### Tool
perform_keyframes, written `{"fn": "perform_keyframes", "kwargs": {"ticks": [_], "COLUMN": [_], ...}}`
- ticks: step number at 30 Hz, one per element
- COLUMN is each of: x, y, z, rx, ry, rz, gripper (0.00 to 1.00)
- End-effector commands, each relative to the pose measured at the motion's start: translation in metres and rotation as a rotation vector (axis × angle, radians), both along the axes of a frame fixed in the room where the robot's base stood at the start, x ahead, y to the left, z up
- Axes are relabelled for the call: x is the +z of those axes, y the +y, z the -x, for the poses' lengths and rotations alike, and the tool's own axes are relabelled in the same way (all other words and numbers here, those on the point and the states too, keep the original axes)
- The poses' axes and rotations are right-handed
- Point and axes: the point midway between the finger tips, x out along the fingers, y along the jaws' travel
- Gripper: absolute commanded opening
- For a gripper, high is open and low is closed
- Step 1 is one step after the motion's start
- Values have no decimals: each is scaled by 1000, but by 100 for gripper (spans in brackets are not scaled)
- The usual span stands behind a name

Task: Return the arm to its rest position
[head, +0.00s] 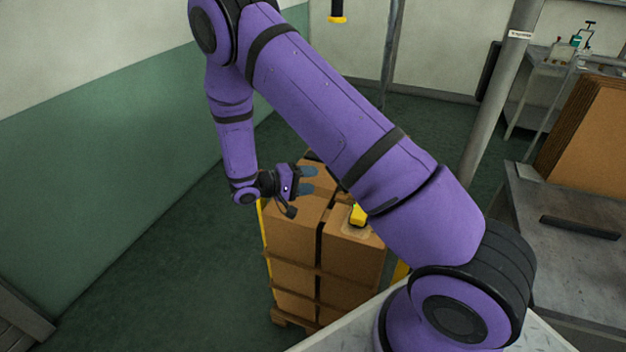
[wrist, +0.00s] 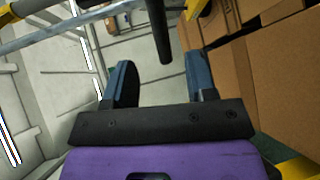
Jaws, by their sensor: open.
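My purple arm reaches up and across the head view, then bends down toward a stack of brown boxes. My gripper (head: 308,179) hangs at the end of it, by the upper left part of the stack. In the wrist view my gripper (wrist: 160,85) shows two blue fingers spread apart with nothing between them. Whether the gripper touches the boxes cannot be told.
Strapped brown boxes (head: 294,242) stand on a wooden pallet (head: 290,320), with a yellow object (head: 358,215) on top. A metal table (head: 570,230) stands at right, near a grey post (head: 493,90).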

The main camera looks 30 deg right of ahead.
Motion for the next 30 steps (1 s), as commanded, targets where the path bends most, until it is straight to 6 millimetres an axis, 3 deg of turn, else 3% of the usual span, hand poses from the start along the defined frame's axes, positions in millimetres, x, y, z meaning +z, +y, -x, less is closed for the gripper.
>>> {"fn": "perform_keyframes", "kwargs": {"ticks": [14,17,30], "x": [5,21,137], "y": [-1,-1,-5], "z": [0,3,41], "rx": [-7,-33,-172], "ry": [-1,-1,-10], "rz": [-10,-43,-371], "gripper": [51,51,51]}}
